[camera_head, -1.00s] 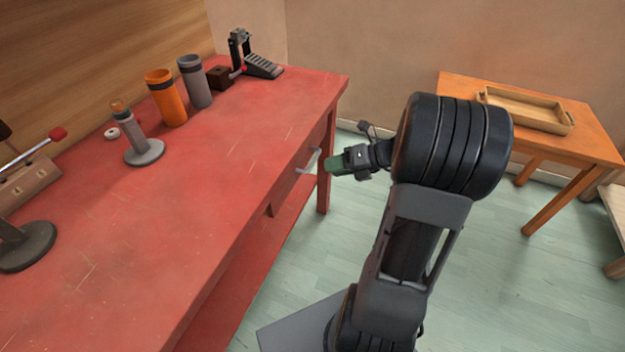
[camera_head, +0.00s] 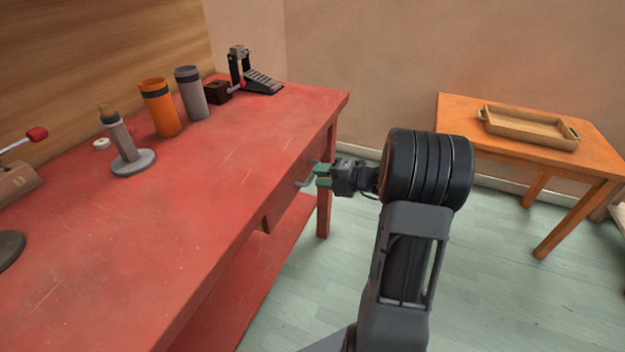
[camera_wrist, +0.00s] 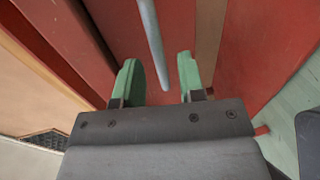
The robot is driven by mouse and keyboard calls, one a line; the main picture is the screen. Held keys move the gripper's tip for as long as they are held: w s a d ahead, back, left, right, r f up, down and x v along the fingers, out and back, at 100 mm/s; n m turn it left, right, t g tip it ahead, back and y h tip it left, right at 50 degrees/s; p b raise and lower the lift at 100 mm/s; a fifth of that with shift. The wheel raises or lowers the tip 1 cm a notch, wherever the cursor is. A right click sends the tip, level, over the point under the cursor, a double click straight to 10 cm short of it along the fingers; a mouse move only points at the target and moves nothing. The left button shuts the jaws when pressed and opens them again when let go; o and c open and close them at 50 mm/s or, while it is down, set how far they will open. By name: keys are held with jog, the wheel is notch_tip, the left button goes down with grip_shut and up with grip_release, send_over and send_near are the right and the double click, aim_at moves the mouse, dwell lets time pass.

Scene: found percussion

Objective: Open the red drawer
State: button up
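The red drawer (camera_head: 306,167) is in the front of the red table, near its far right end, and looks closed. Its grey bar handle (camera_head: 305,180) sticks out from the front. My gripper (camera_head: 318,175) is at the handle, with its two green fingers apart. In the wrist view, the grey handle (camera_wrist: 150,40) reaches down toward the gap between the open green fingers (camera_wrist: 160,80). I see space on both sides of the bar, so the fingers do not clasp it. Part of the drawer front is hidden behind my gripper.
On the red tabletop (camera_head: 220,170) stand an orange cup (camera_head: 160,108), a grey cup (camera_head: 190,95), a grey stand (camera_head: 125,145) and a black pedal (camera_head: 262,83). An orange table (camera_head: 580,160) with a wooden tray (camera_head: 528,128) is at right. Green floor between is clear.

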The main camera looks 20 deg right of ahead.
jog(key=shift+b+x, duration=0.3)
jog(key=shift+x, duration=1.05)
jog(key=shift+c, duration=0.2)
grip_shut()
jog(key=shift+s, duration=0.1)
